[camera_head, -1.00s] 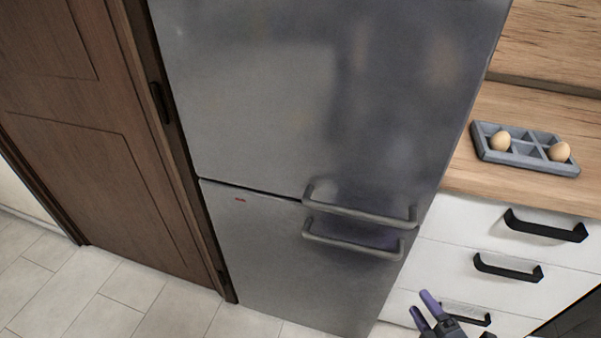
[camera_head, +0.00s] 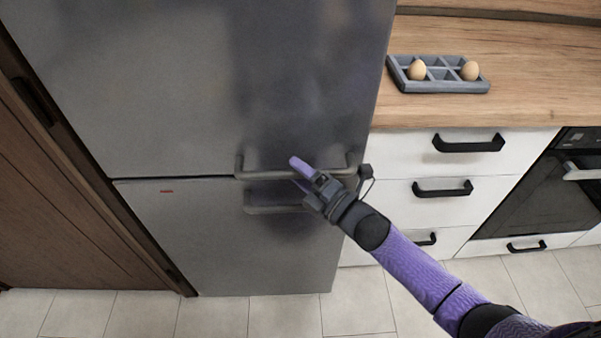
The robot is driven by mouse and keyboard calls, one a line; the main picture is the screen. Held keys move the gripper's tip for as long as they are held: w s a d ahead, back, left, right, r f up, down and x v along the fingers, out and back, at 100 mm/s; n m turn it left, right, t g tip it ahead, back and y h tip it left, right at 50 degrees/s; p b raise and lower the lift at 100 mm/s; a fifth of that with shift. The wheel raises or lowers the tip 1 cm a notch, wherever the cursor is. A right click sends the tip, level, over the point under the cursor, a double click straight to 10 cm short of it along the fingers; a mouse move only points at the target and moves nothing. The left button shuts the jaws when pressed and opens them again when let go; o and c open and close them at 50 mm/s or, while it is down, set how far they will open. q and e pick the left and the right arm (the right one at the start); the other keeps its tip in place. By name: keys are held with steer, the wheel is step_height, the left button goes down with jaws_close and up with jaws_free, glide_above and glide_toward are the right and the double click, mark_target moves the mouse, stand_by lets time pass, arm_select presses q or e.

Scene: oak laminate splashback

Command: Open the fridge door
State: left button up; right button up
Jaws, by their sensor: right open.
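The grey fridge has an upper door (camera_head: 190,90) and a lower door (camera_head: 200,235), both shut. The upper door's bar handle (camera_head: 245,168) runs along its lower edge, and the lower door's handle (camera_head: 262,208) sits just below it. My right gripper (camera_head: 297,174) is open at the two handles, its purple fingers pointing left. One finger shows above the upper bar and the other just below it. Whether they touch the bar I cannot tell. The gripper hides part of both handles. My left gripper is not in view.
An egg tray (camera_head: 440,87) with two eggs stands on the wooden counter (camera_head: 540,95) right of the fridge. White drawers (camera_head: 400,148) with black handles and an oven (camera_head: 540,200) are below. A brown wooden door (camera_head: 70,220) stands at left. Tiled floor (camera_head: 215,318) is clear in front.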

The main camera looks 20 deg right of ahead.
steer(key=shift+c, duration=0.2)
jaws_close()
stand_by(0.3)
stand_by(0.8)
